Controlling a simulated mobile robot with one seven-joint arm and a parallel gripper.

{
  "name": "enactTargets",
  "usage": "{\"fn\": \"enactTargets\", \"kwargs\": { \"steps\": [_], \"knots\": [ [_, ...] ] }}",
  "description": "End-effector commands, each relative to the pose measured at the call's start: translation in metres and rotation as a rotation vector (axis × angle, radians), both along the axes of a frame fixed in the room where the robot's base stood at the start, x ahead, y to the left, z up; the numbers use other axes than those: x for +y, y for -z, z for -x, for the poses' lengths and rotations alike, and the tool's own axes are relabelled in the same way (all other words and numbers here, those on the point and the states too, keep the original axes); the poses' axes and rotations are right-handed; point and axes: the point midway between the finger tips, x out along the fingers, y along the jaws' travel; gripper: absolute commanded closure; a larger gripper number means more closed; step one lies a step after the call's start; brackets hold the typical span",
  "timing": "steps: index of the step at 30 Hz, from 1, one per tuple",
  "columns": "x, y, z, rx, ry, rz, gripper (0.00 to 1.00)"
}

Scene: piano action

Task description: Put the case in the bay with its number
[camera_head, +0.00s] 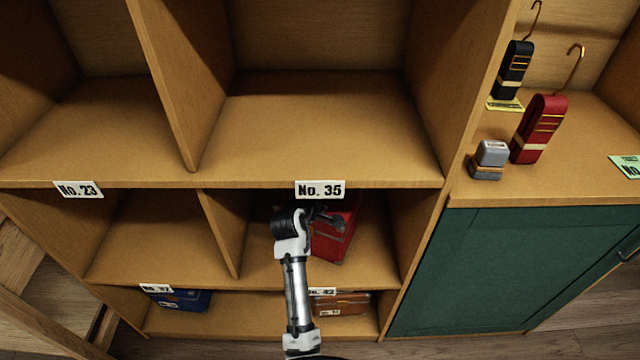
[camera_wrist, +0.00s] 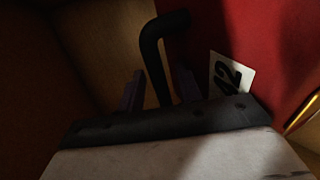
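A red case (camera_head: 335,232) stands in the middle-row bay above the "No. 42" label (camera_head: 322,292). In the wrist view the red case (camera_wrist: 285,45) fills the right side and bears a white tag (camera_wrist: 230,75) reading 42. Its black bent handle (camera_wrist: 153,50) comes down between my two fingers. My gripper (camera_head: 326,216) is inside this bay, in front of the case; in the wrist view my gripper (camera_wrist: 160,90) has its fingers apart, with a gap seen left of the handle. The handle's lower end and part of the case are hidden by my gripper.
The bays above the "No. 35" label (camera_head: 320,189) and "No. 23" label (camera_head: 78,189) look empty. A blue case (camera_head: 182,300) and a brown case (camera_head: 345,304) are in the bottom row. Dividers stand close on both sides. Black (camera_head: 514,68) and red (camera_head: 538,128) strap bundles are at right.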

Motion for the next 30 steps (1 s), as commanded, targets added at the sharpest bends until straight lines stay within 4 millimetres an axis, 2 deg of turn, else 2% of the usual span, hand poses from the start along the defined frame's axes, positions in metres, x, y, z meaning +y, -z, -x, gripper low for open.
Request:
{"fn": "enactTargets", "kwargs": {
  "steps": [5,8,21,25,30],
  "knots": [
    [0.000,-0.002,0.000,0.001,-0.001,-0.001,0.64],
    [0.003,-0.004,0.007,0.000,-0.001,0.001,0.64],
    [0.029,-0.033,0.085,0.001,-0.002,0.000,0.64],
    [0.035,-0.039,0.099,0.001,-0.002,0.000,0.64],
    [0.037,-0.042,0.107,0.001,0.000,0.000,0.64]
  ]
}}
